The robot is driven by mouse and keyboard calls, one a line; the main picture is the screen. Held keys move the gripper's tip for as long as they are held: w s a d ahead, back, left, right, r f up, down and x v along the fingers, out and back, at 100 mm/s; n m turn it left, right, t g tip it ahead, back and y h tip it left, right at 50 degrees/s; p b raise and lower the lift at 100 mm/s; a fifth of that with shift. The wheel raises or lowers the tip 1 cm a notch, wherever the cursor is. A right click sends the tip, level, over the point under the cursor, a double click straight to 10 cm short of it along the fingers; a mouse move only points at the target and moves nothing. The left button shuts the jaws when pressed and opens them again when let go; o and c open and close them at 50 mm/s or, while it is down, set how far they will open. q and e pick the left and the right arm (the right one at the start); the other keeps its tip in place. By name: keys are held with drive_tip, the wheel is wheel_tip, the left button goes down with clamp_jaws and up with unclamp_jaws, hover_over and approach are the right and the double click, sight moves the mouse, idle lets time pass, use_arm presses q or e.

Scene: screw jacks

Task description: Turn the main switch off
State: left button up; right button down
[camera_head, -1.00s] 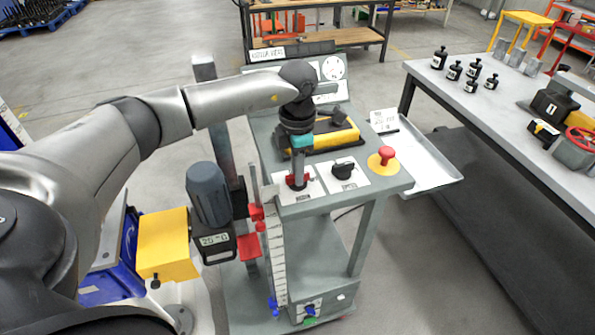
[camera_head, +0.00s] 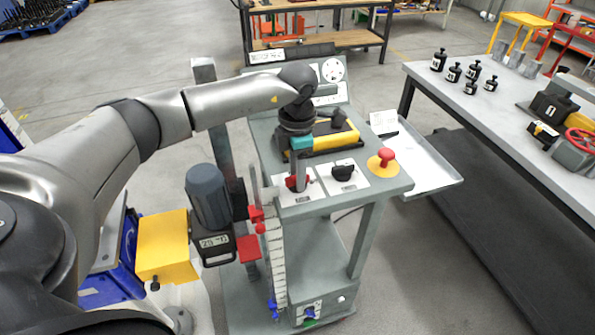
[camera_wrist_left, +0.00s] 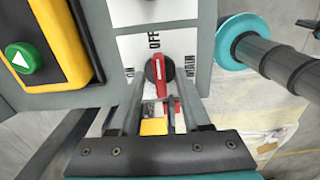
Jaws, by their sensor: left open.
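The main switch is a red knob handle on a dark round base, on a white plate on the grey cart's top panel; it shows in the head view (camera_head: 291,184) and the wrist view (camera_wrist_left: 159,70). In the wrist view its handle lies almost upright, its white mark toward the word OFF (camera_wrist_left: 153,40). My left gripper (camera_head: 299,184) points down at the switch. In the wrist view its open fingers (camera_wrist_left: 160,88) are on either side of the handle; whether they touch it I cannot tell. My right gripper is out of view.
A black knob (camera_head: 343,170) and a red mushroom button (camera_head: 386,157) sit right of the switch. A yellow pendant with a green button (camera_wrist_left: 23,58) lies behind it. A grey tray (camera_head: 440,165) juts from the cart's right, close to a table (camera_head: 510,115).

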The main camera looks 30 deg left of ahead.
use_arm(q)
wheel_tip(320, 180, up, 15)
idle(0.4)
drive_tip(key=shift+r, duration=0.1)
